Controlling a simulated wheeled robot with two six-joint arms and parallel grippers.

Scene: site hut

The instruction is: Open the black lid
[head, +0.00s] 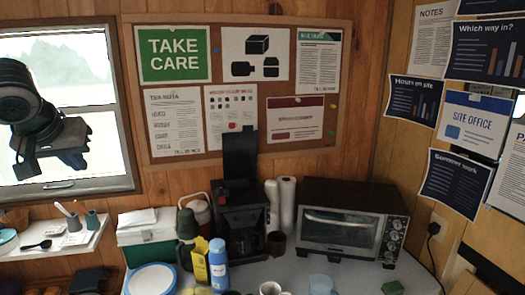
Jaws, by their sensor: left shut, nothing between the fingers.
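The black coffee maker (243,222) stands on the counter below the notice board. Its black lid (240,156) stands upright above the machine, swung open, in front of the lower edge of the board. A dark glass jug sits in the lower part of the machine. My left gripper (25,169) is at the far left, raised in front of the window, shut and empty. It is well away from the lid and touches nothing that I can see. My right gripper is not in view.
A toaster oven (340,219) and paper rolls (287,203) stand right of the coffee maker. A blue bottle (218,264), a yellow carton (200,261) and a red-and-white jug crowd its left and front. Mugs stand along the front. A white shelf (60,240) juts out at left.

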